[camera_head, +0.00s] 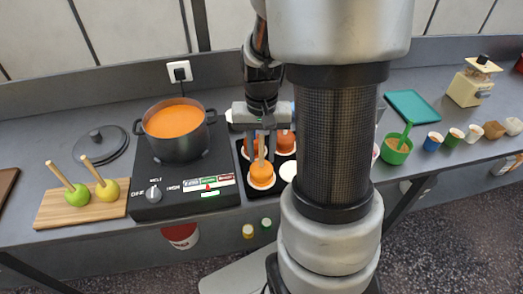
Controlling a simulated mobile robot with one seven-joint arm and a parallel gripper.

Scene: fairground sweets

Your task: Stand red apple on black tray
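The black tray (243,172) lies on the counter right of the hot plate, partly behind my arm. Several orange-coated apples stand on white rounds in it. The front coated apple (261,174) has an upright stick; another, redder-orange coated apple (286,139) is behind to the right, and one at the left is mostly hidden. An empty white round (288,171) shows at the tray's right. My gripper (262,152) points down over the tray, its fingers apart on either side of the front apple's stick. No plainly red, uncoated apple shows.
A pot of orange coating (174,122) stands on the black hot plate (205,203). Left are a lid (100,146) and a board (55,210) with green (77,192) and yellow-green (108,190) apples on sticks. Right are a green bowl (395,151), cups and a teal tray (412,106).

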